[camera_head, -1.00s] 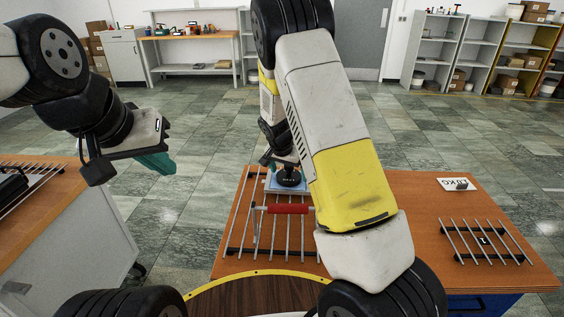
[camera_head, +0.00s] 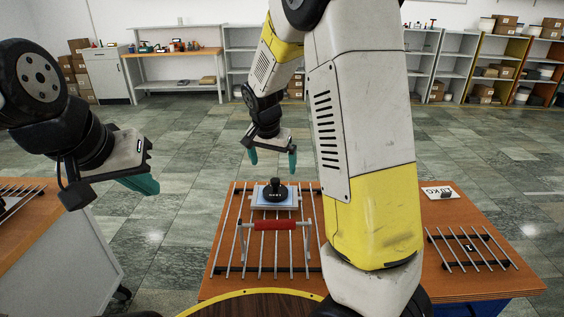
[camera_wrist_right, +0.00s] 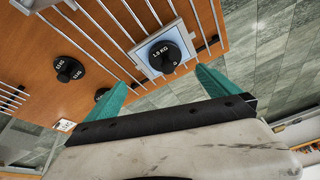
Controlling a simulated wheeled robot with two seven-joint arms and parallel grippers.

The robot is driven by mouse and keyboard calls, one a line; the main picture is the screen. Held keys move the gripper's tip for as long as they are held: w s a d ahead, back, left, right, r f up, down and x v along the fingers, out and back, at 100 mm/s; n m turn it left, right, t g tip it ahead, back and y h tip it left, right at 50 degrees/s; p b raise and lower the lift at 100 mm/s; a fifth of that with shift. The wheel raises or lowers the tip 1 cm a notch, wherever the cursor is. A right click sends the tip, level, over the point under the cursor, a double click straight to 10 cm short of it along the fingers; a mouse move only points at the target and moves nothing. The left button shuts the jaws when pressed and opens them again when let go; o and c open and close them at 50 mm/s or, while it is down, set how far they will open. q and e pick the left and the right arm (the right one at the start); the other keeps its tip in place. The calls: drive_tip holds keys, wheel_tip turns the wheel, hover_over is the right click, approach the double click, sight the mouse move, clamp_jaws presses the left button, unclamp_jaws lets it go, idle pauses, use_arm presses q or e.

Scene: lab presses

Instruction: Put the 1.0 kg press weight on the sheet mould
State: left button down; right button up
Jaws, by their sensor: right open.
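The 1.0 kg press weight (camera_head: 275,190), black with a knob, stands upright on the pale blue sheet mould (camera_head: 259,204). In the right wrist view the weight (camera_wrist_right: 153,53) shows its "1.0 KG" label and rests within the mould's light frame (camera_wrist_right: 141,62). My right gripper (camera_head: 271,168) is open and empty, above and beyond the weight and apart from it. Its teal fingers also show spread in the right wrist view (camera_wrist_right: 161,77). My left gripper (camera_head: 142,184) hangs at the left, away from the table; its finger opening is hidden.
A red bar (camera_head: 275,225) on a metal frame stands just in front of the mould, over a rod rack (camera_head: 237,248). A second rod rack (camera_head: 468,250) and a KG card (camera_head: 432,192) lie at the right. Another black weight (camera_wrist_right: 68,70) shows in the wrist view.

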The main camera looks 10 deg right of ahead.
drive_tip(key=s+r+n+t+y, duration=0.1)
drive_tip(key=s+r, duration=0.3)
drive_tip(key=s, duration=0.4)
drive_tip(key=s+d+r+n+y, duration=0.1)
drive_tip(key=s+r+n, duration=0.2)
drive_tip(key=s, duration=0.6)
drive_tip(key=s+d+r+n+t+y, duration=0.1)
drive_tip(key=s+r+n, duration=0.1)
drive_tip(key=s+r, duration=0.5)
drive_tip(key=shift+s+d+n+t+y, duration=0.3)
drive_tip(key=shift+s+n+y, duration=0.1)
drive_tip(key=shift+s, duration=0.8)
